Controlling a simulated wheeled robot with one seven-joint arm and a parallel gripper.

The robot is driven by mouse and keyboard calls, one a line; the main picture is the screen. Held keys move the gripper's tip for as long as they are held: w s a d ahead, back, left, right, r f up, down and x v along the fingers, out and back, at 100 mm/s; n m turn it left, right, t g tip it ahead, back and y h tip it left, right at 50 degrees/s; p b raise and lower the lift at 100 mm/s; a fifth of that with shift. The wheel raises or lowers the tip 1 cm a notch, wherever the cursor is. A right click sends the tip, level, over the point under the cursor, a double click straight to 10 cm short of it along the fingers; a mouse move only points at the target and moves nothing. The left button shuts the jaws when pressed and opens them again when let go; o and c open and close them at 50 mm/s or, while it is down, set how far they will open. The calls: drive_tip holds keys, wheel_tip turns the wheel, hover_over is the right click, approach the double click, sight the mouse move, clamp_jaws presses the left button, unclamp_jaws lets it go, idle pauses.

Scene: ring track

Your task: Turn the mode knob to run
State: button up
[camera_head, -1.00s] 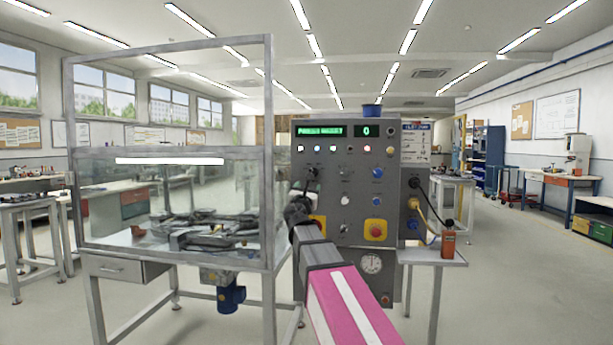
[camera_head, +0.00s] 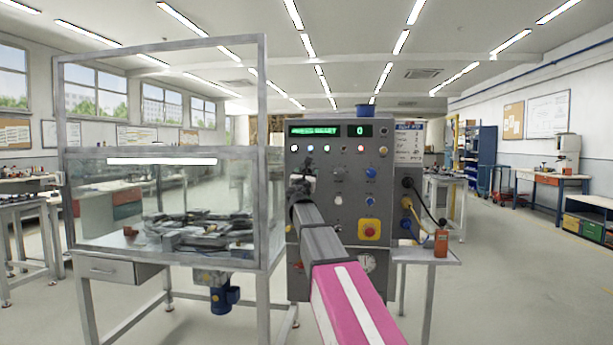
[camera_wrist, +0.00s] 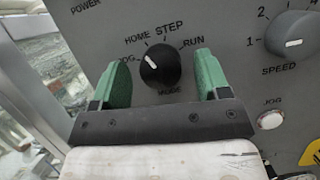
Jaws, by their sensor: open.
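The black mode knob (camera_wrist: 160,66) sits on the grey control panel (camera_head: 333,190), with JOG, HOME, STEP and RUN labels around it. Its white pointer is turned up and left, toward the JOG and HOME side, away from RUN at the right. I cannot tell exactly which mark it meets. My gripper (camera_wrist: 163,78) is open, with one green finger left of the knob and one right of it. Both fingers look apart from the knob. In the head view my arm covers the mode knob and the fingers are hard to make out.
The speed knob (camera_wrist: 292,36) and white jog button (camera_wrist: 270,120) are right of my gripper. A red stop button on a yellow plate (camera_head: 369,229) is lower on the panel. A framed clear enclosure (camera_head: 165,205) stands close at the left. Open floor lies at the right.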

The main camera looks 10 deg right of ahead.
drive_tip(key=c, duration=0.9)
drive_tip(key=shift+m, duration=0.4)
drive_tip(key=shift+a+r+m+g+h, duration=0.1)
drive_tip(key=shift+m+g+h, duration=0.8)
drive_tip(key=shift+m, duration=2.55)
drive_tip(key=shift+a+r+m+g+h, duration=0.1)
drive_tip(key=shift+m+g+h, duration=0.15)
drive_tip(key=shift+m+g, duration=2.35)
drive_tip(key=shift+r+m+g+h, duration=0.1)
drive_tip(key=shift+m+g+h, duration=0.35)
drive_tip(key=shift+m, duration=3.9)
drive_tip(key=shift+f, duration=0.1)
